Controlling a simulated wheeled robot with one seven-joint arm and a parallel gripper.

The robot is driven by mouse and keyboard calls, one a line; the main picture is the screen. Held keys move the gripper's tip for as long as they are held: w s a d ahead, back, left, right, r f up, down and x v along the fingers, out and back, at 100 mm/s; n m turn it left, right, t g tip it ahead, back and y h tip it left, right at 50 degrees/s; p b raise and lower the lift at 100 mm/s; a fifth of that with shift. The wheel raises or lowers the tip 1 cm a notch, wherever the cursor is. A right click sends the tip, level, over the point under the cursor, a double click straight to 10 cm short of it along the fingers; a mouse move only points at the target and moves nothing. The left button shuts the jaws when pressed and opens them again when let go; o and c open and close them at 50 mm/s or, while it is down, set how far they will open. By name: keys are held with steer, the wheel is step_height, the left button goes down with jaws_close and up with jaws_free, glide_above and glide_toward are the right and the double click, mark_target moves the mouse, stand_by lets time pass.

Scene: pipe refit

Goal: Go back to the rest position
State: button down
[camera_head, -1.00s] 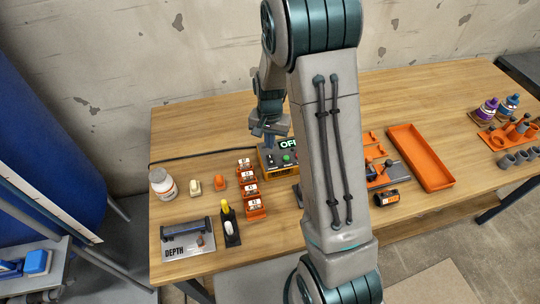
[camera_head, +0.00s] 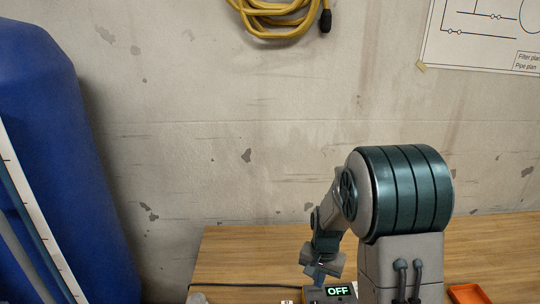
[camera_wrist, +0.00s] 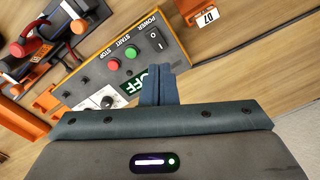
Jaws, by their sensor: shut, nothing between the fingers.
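My gripper (camera_wrist: 156,84) is shut and empty in the wrist view, its blue-grey fingers together in front of a control box (camera_wrist: 130,60). The box carries a green START button, a red STOP button, a black POWER switch, a dial and a green OFF display, partly hidden by the fingers. In the head view my gripper (camera_head: 318,280) is low in the picture, just left of the lit OFF display (camera_head: 339,291) of the box. The lower part of the box is cut off by the picture's edge.
An orange tray (camera_head: 467,294) shows at lower right. A blue tank (camera_head: 60,150) stands at left. A 07 tag (camera_wrist: 208,16) shows near the box.

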steer(key=s+r+n+t, duration=0.3)
steer(key=s+r+n, duration=0.2)
steer(key=s+r, duration=1.2)
steer(key=s, duration=0.3)
steer(key=shift+s+r+n+t, duration=0.25)
steer(key=shift+r+n+t, duration=0.05)
steer(key=shift+r, duration=0.1)
steer(key=shift+w, duration=0.1)
steer(key=w+f+b, duration=0.7)
steer(key=w+f, duration=0.6)
steer(key=w, duration=0.4)
steer(key=shift+w, duration=0.3)
steer(key=shift+d, duration=0.1)
glide_above(315, 301)
steer(key=s, duration=0.1)
step_height(315, 301, down, 12)
steer(key=shift+s+r, duration=0.1)
steer(key=shift+r, duration=0.05)
steer(key=shift+f+p, duration=0.3)
steer(key=shift+f, duration=0.6)
